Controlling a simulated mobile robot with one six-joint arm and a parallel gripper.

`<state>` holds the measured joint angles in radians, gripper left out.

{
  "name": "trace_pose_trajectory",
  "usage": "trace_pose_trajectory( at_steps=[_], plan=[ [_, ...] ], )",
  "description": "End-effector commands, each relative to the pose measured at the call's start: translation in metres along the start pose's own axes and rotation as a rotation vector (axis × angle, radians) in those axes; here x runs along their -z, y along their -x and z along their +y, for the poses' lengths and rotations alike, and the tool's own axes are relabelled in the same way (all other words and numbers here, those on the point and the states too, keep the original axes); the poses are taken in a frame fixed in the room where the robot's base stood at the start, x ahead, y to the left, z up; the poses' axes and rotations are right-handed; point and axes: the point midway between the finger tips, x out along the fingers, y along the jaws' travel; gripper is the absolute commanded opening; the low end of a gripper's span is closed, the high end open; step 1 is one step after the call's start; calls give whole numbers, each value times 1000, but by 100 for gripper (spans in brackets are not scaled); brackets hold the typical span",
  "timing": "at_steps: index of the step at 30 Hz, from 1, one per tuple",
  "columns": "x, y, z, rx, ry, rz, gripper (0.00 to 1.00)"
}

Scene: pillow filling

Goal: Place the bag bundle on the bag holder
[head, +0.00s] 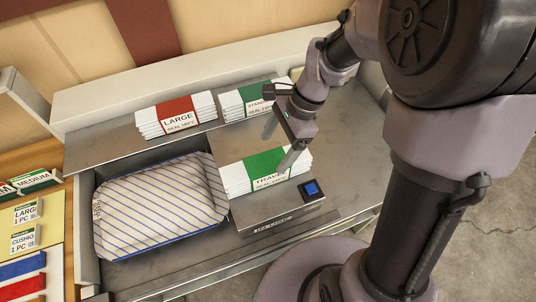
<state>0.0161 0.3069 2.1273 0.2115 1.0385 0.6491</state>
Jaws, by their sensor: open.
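White bag bundles with coloured bands show in the head view. A bundle with a green band marked TRAVEL (238,178) lies on a raised metal platform (258,212) with a blue button. Behind it, on the metal shelf, are a red-banded LARGE bundle (150,122) and a green-banded bundle (230,105) that seems to read STANDARD. My gripper (278,151) is open above the TRAVEL bundle, its fingers pointing down and partly covering it. I cannot tell whether a fingertip touches the bundle. Which part is the bag holder is not clear.
A striped pillow (160,205) fills the recessed bay left of the platform. Cards and coloured strips (22,268) lie on the wooden surface at far left. A raised pale ledge (195,68) runs along the back. Bare metal (345,160) lies right of the bundles.

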Motion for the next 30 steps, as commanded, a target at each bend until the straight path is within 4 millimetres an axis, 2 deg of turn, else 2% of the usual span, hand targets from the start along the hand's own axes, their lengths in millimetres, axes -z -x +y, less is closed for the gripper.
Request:
trace_pose_trajectory(
  at_steps=[1, 3, 8, 11, 14, 15, 18, 21, 24, 30],
  plan=[
    [-2, 19, -1, 4, 0, 0, 82],
    [-1, 35, 0, 3, -2, 0, 82],
    [-1, 56, 0, 2, 2, 1, 82],
    [-8, 76, 8, 41, 82, 35, 82],
    [-27, 112, 34, 135, 304, 141, 82],
    [-34, 125, 48, 174, 411, 197, 82],
    [-48, 149, 84, 258, 662, 347, 82],
    [-55, 160, 111, 310, 854, 480, 82],
    [-57, 163, 124, 332, 958, 560, 82],
    [-58, 164, 128, 336, 989, 584, 82]
  ],
)
